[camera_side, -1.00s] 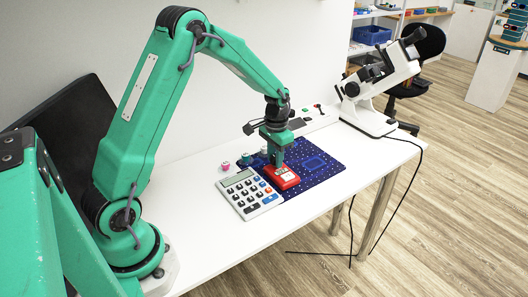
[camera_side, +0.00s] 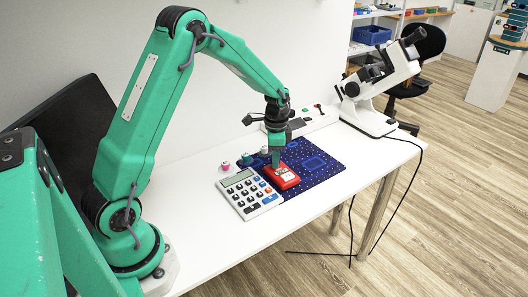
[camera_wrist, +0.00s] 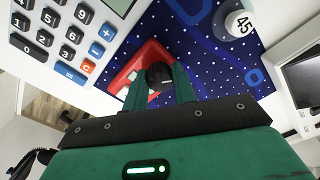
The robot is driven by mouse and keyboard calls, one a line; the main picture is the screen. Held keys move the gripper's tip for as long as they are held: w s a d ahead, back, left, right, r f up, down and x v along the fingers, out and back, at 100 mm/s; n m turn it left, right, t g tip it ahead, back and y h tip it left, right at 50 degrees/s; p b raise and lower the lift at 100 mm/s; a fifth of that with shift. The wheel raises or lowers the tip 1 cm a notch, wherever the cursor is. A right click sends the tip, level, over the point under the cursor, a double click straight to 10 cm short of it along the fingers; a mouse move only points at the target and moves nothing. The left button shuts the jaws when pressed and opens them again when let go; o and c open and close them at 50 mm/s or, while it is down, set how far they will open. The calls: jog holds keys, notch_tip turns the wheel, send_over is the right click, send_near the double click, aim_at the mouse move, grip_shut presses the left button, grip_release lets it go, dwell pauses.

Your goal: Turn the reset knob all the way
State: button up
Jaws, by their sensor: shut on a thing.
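The reset knob (camera_wrist: 158,72) is a dark round knob with a small pale mark, on a red box (camera_wrist: 127,67). In the side view the red box (camera_side: 287,180) lies on the blue mat, right of the calculator. My gripper (camera_wrist: 160,80) points down with its two green fingers on either side of the knob, shut on it. In the side view my gripper (camera_side: 276,165) stands over the back part of the red box, and the knob is hidden behind the fingers there.
A calculator (camera_side: 250,194) lies close on the left. A blue patterned mat (camera_side: 325,170) lies under the box. A white piece marked 45 (camera_wrist: 238,24) and small pink (camera_side: 225,166) and teal (camera_side: 246,158) pieces stand nearby. A white microscope-like device (camera_side: 375,90) stands at the far right.

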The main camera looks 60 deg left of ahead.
jog(key=m, duration=0.6)
dwell(0.3)
jog(key=o, duration=0.9)
jog(key=shift+c, duration=0.2)
jog(key=shift+r, duration=0.1)
jog(key=shift+r, duration=2.9)
